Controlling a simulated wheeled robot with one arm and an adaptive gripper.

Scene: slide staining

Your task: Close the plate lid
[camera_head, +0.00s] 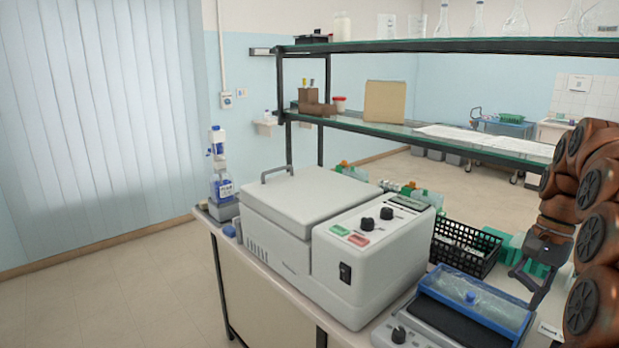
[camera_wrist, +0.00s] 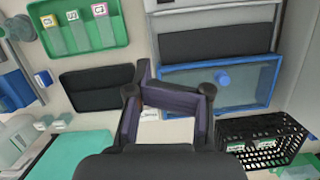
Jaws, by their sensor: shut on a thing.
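The plate lid (camera_head: 487,290) is a clear panel in a blue frame with a blue knob. It is at the lower right in the head view and right of centre in the wrist view (camera_wrist: 240,93). The hot plate has a dark top (camera_wrist: 220,44), which shows uncovered beside the lid in the wrist view. My gripper (camera_head: 535,298) is at the lid's right end in the head view. In the wrist view my gripper (camera_wrist: 150,78) is at the lid's left edge, shut on that edge. The exact contact is partly hidden by the fingers.
A large grey centrifuge-like machine (camera_head: 375,265) stands left of the plate. A black wire basket (camera_head: 462,249) sits behind the lid. A green tray (camera_wrist: 115,30) and a dark pad (camera_wrist: 97,88) lie nearby. A glass shelf (camera_head: 400,133) runs above the bench.

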